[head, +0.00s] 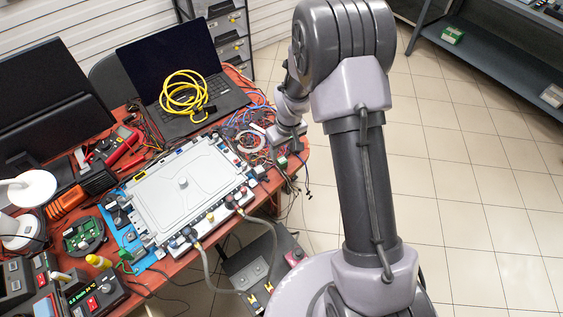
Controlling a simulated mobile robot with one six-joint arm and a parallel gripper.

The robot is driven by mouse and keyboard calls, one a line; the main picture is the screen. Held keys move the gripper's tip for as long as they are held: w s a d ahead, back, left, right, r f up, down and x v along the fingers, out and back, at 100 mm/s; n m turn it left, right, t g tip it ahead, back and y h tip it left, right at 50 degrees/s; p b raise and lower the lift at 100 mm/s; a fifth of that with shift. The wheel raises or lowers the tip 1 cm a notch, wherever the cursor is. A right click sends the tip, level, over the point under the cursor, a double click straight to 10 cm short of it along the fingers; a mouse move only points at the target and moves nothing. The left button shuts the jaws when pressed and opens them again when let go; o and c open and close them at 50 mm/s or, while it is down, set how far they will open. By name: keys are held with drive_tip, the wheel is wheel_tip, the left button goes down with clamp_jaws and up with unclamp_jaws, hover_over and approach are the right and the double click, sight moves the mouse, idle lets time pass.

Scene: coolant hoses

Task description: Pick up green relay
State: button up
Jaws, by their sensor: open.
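A small green piece (282,162), which seems to be the green relay, lies at the right end of the red table, by the loose wires. It is small and partly hidden, so its shape is unclear. My gripper (288,146) is just above it, pointing down at the table's right end. The gripper is open, and nothing shows between its jaws. Whether the jaws are around the green piece cannot be told from this view.
A grey panel unit (185,184) with hoses fills the middle of the red table. A laptop (172,62) with a yellow cable coil (184,95) stands behind it. Tangled wires (250,140) lie left of my gripper. Tiled floor is clear at right; a shelf (490,58) stands beyond.

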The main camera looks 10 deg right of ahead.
sight(282, 160)
drive_tip(key=f+b, duration=0.1)
drive_tip(key=f, duration=0.1)
drive_tip(key=f+b, duration=0.1)
drive_tip(key=f, duration=0.2)
drive_tip(key=w+f+b, duration=0.1)
drive_tip(key=f, duration=0.1)
drive_tip(key=shift+a+f, duration=0.1)
drive_tip(key=shift+f, duration=0.2)
drive_tip(key=shift+r, duration=0.1)
clamp_jaws()
